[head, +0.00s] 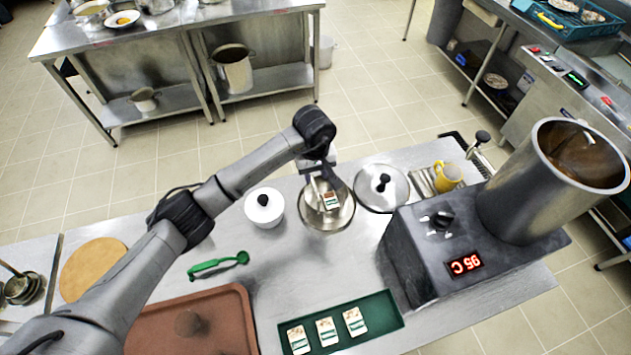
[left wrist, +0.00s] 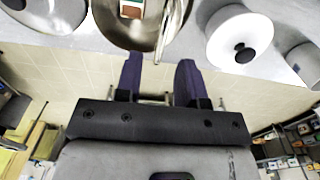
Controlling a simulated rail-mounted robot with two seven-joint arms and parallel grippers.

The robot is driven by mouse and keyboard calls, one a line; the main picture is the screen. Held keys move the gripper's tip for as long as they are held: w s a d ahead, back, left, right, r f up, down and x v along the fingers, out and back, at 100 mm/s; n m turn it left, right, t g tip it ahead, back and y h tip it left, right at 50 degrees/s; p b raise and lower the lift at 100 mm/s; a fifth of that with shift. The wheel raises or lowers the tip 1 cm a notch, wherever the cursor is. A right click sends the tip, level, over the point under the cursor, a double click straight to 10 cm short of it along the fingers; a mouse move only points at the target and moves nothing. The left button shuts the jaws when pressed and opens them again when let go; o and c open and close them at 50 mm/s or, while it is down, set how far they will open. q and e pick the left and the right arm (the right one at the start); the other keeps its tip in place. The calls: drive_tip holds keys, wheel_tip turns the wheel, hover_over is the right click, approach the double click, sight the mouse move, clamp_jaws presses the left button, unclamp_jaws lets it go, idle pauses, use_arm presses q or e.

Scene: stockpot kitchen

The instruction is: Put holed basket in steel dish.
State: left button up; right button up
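A round steel dish (head: 349,219) stands on the counter, with a small printed packet (head: 331,200) inside its outline. My left gripper (head: 319,178) is over the dish's far rim. In the left wrist view, its two fingers (left wrist: 157,75) are apart. A thin metal handle (left wrist: 172,28) runs from the dish area toward the gap between them; I cannot tell whether it touches a finger. The dish (left wrist: 108,30) and packet (left wrist: 132,8) also show there. I cannot clearly make out the holed basket; the handle may belong to it. My right gripper is not in view.
A white lidded pot (head: 264,213) and a steel lid (head: 381,194) flank the dish. A tall steel stockpot (head: 520,195) stands on a heater reading 95 C at right. A green tray (head: 380,315) holds several packets in front.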

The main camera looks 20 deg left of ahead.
use_arm(q)
drive_tip(key=shift+r, duration=2.8)
